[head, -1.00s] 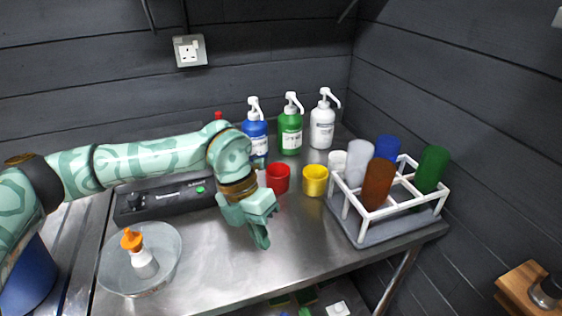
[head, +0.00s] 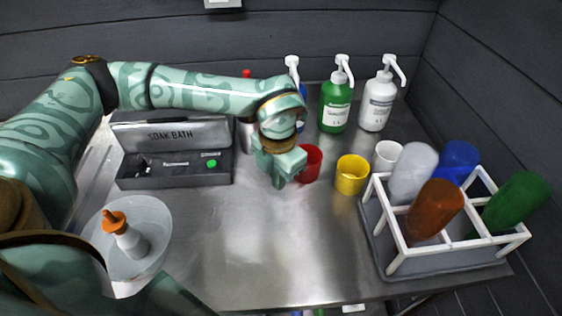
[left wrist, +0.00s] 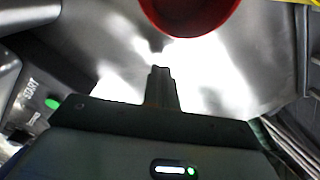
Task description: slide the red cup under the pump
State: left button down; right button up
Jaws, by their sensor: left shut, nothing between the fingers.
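The red cup (head: 312,164) stands on the steel table, partly hidden by my left gripper. My left gripper (head: 279,183) is shut and empty, low over the table just to the left of the cup and slightly nearer. In the left wrist view the closed fingers (left wrist: 160,88) point toward the cup (left wrist: 190,12), with a gap between. At the back stand a green pump bottle (head: 335,112), a white pump bottle (head: 377,105) and a blue pump bottle whose white pump head (head: 292,63) shows above my arm. The blue bottle is mostly hidden. My right gripper is out of view.
A yellow cup (head: 352,175) and a white cup (head: 388,152) stand to the right. A white rack (head: 398,258) holds several coloured cups. A soak bath box (head: 130,175) and a clear bowl (head: 97,243) with an orange-topped bottle are left. The front middle is clear.

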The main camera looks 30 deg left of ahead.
aim_at(287, 188)
pick_arm(q)
notch_tip(287, 188, down, 2)
jog(key=shift+f, duration=0.1)
jog(key=w, duration=0.1)
jog(key=w+b, duration=0.1)
jog(key=shift+w+d+r, duration=0.2)
jog(key=shift+w+d, duration=0.1)
jog(key=shift+d, duration=0.1)
jog(key=shift+w+d+r, duration=0.1)
jog(key=shift+w, duration=0.45)
